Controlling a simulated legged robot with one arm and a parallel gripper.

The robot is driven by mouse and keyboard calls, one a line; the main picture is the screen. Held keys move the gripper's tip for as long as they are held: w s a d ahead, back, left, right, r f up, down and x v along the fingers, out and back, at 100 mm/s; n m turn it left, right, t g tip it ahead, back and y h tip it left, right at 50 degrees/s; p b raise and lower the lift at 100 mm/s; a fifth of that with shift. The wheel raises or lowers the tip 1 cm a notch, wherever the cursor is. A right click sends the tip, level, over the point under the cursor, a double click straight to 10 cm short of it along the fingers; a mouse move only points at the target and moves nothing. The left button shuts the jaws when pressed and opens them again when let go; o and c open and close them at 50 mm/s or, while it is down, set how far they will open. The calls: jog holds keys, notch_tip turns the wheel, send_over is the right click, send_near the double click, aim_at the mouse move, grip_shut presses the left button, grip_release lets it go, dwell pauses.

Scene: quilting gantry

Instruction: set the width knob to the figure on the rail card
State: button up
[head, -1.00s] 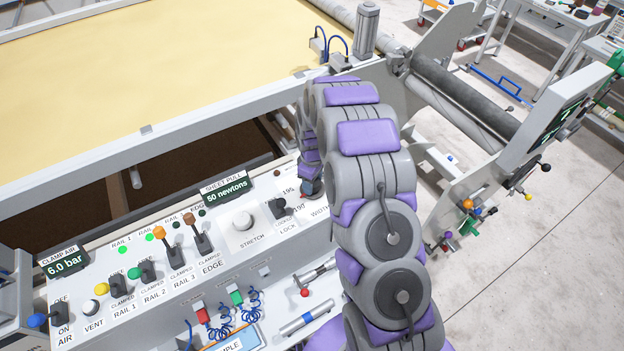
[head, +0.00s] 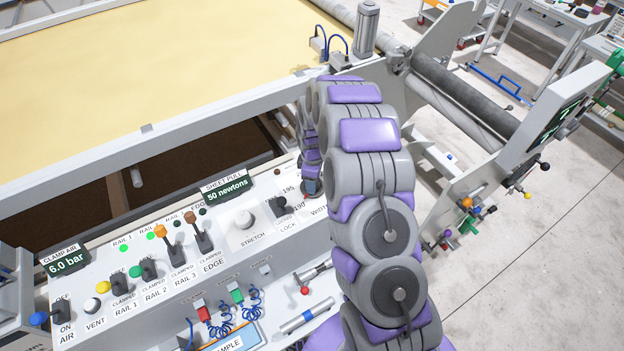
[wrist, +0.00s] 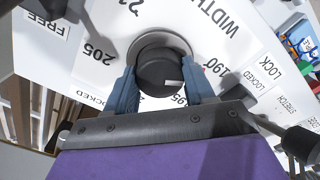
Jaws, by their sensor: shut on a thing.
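The black width knob (wrist: 158,72) sits on the white panel (wrist: 105,88), inside a ring of figures. My gripper (wrist: 160,78) is shut on the knob, one blue finger on each side. The white mark on the knob's face points to the lower right in the wrist view, between the printed 190 and 195. A 205 shows at the left of the ring. In the head view my arm covers the knob, and the printed 195 and 190 show just left of my gripper (head: 312,186). I cannot make out the rail card in either view.
The lock lever (head: 278,206) and stretch knob (head: 245,219) stand left of my gripper, with several clamp levers farther left. In the wrist view a black lever (wrist: 240,82) stands close beside the right finger.

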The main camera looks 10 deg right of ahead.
jog(key=o, duration=1)
jog(key=shift+d, duration=0.15)
jog(key=shift+o, duration=0.2)
notch_tip(320, 180, up, 17)
jog(key=p, duration=0.1)
jog(key=shift+r, duration=0.15)
jog(key=s+a+r+m+b, duration=0.1)
jog(key=s+r+m+b, duration=0.2)
jog(key=s, duration=0.7)
jog(key=s+r+m, duration=0.3)
jog(key=s+r, duration=0.2)
jog(key=s, duration=0.6)
jog(key=s+f+m+g+b, duration=0.1)
jog(key=s+m, duration=0.5)
jog(key=s, duration=1.5)
jog(key=shift+d+f+m+g+b, duration=0.3)
jog(key=shift+f+m+g+b, duration=0.1)
jog(key=shift+b, duration=0.4)
